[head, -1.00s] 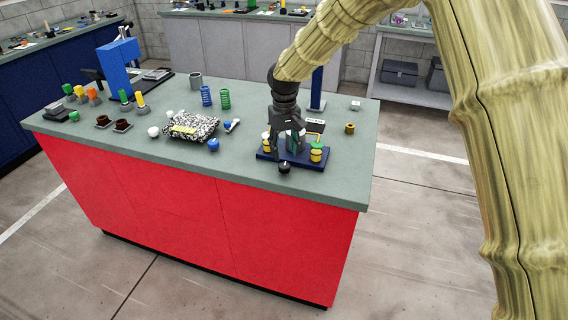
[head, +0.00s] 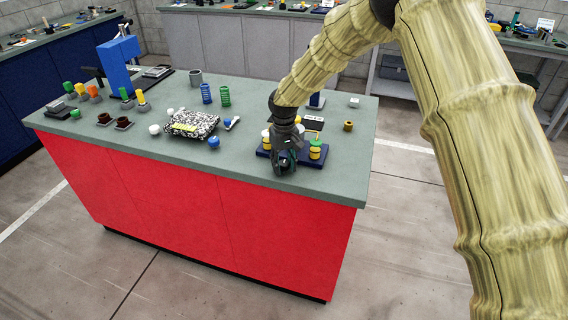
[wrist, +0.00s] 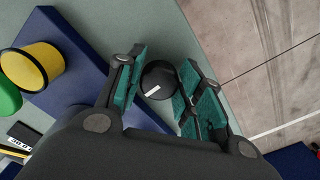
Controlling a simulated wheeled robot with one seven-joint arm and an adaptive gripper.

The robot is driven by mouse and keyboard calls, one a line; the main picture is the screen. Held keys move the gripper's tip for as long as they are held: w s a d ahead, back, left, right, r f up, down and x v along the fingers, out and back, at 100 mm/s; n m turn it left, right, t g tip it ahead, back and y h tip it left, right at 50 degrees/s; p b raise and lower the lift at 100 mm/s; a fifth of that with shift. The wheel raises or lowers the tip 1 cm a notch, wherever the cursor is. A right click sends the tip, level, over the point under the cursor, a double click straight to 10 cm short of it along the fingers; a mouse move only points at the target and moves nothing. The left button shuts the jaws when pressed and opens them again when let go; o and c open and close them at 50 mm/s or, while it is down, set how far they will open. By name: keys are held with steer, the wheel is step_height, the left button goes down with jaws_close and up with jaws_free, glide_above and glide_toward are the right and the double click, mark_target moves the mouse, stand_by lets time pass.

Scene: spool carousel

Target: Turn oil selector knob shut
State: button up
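The knob (wrist: 158,80) is a round black cap with a white line, seen in the wrist view at the front edge of a blue base plate. My gripper (wrist: 163,78) is open, with its teal-padded fingers on either side of the knob. Small gaps seem to remain; I cannot tell whether a pad touches it. In the head view my gripper (head: 282,168) points down at the plate's front edge and hides the knob. The blue base plate (head: 312,163) lies on the red workbench's grey-green top.
A yellow cylinder (wrist: 32,66) stands on the plate left of my fingers in the wrist view. A dark label sign (head: 313,123) stands behind. A blue ball-shaped part (head: 214,142) and a black-and-white patterned block (head: 192,124) lie to the left. The bench's front edge is close.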

mark_target(283, 163)
steer(key=c, duration=0.4)
steer(key=shift+m, duration=0.4)
steer(key=o, duration=0.8)
steer(key=shift+c, duration=0.2)
steer(key=shift+r, duration=0.15)
step_height(283, 163, up, 12)
steer(key=shift+a, duration=0.15)
